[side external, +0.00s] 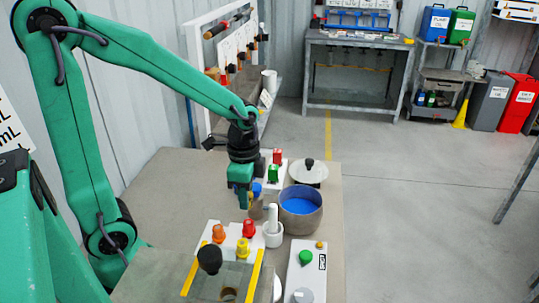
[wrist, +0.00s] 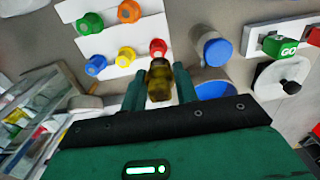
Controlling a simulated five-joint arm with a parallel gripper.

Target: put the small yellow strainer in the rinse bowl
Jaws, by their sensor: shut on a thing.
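My gripper (side external: 246,203) is above the bench, just left of the wide bowl. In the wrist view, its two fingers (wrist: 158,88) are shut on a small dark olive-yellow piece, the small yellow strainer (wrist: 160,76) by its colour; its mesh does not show. The wide grey-brown bowl with a blue inside, which looks like the rinse bowl (side external: 301,222), stands on the bench. In the wrist view, only part of its blue inside (wrist: 214,91) shows behind my gripper's edge. The strainer is apart from this bowl.
A smaller blue-topped cup (wrist: 212,50) stands close to my gripper. A white pestle and mortar (side external: 273,238), a black-knobbed lid (side external: 308,171), a control box (side external: 305,272) and a white rack with coloured caps (side external: 231,243) crowd the bench. The bench's left rear is clear.

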